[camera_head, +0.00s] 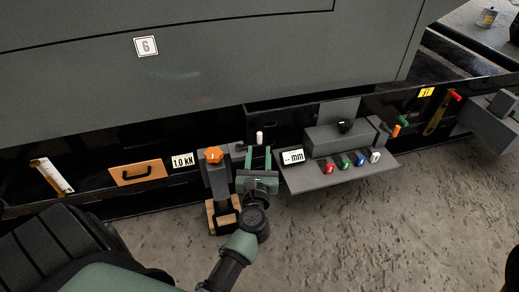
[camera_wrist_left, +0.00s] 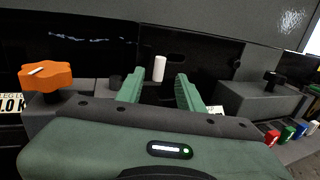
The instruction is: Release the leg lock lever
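A small lever with a white cylindrical grip (camera_head: 259,138) stands up just right of the grey leg with an orange star knob (camera_head: 214,156). It seems to be the leg lock lever, though no label on it can be read. My left gripper (camera_head: 259,155) is open in front of this lever. In the left wrist view the white grip (camera_wrist_left: 159,68) shows between and beyond the two green fingers, with a gap on both sides. The orange knob (camera_wrist_left: 47,76) is left of the gripper there. My right gripper is not in view.
Wooden blocks (camera_head: 224,216) sit under the leg.

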